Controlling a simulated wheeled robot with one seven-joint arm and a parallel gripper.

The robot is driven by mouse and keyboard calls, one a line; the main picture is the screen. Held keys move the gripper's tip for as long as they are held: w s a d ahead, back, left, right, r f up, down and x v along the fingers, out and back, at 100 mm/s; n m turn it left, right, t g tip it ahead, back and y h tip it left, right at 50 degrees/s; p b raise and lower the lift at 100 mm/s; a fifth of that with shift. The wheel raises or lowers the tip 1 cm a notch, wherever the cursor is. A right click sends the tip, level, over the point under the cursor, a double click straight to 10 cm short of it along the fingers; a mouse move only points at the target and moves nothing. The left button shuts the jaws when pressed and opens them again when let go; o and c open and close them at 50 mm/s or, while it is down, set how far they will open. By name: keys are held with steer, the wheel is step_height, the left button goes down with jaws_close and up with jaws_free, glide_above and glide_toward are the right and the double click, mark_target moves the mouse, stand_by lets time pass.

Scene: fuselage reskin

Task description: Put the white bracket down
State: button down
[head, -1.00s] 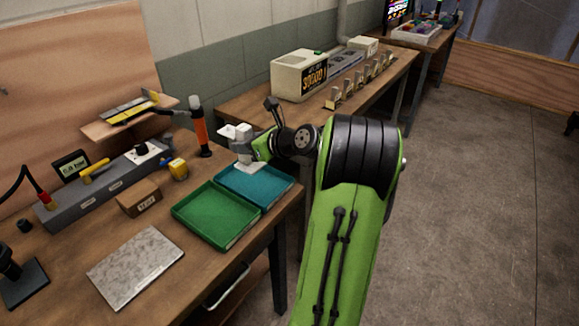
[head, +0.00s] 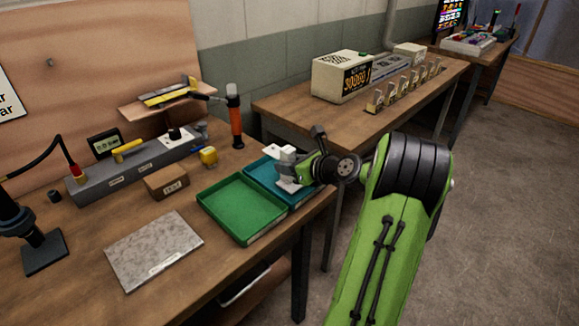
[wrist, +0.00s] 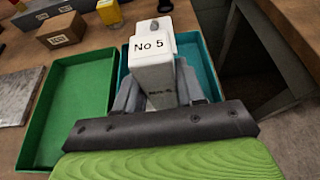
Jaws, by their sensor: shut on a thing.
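The white bracket (wrist: 152,62) is labelled "No 5" in the wrist view. It is held between the two grey fingers of my gripper (wrist: 158,92), which is shut on it. In the head view my gripper (head: 296,172) and the white bracket (head: 288,184) are over the teal tray (head: 258,167). The teal tray also shows behind the bracket in the wrist view (wrist: 207,75). I cannot tell whether the bracket's base touches the tray floor.
A green tray (head: 240,208) sits directly left of the teal one. A cardboard box (head: 166,182), a yellow block (head: 208,156), an orange-handled tool (head: 236,118) and a grey plate (head: 155,248) are nearby. The table's right edge is close to the teal tray.

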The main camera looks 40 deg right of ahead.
steer(key=shift+f, duration=0.1)
steer(key=c, duration=0.7)
jaws_free()
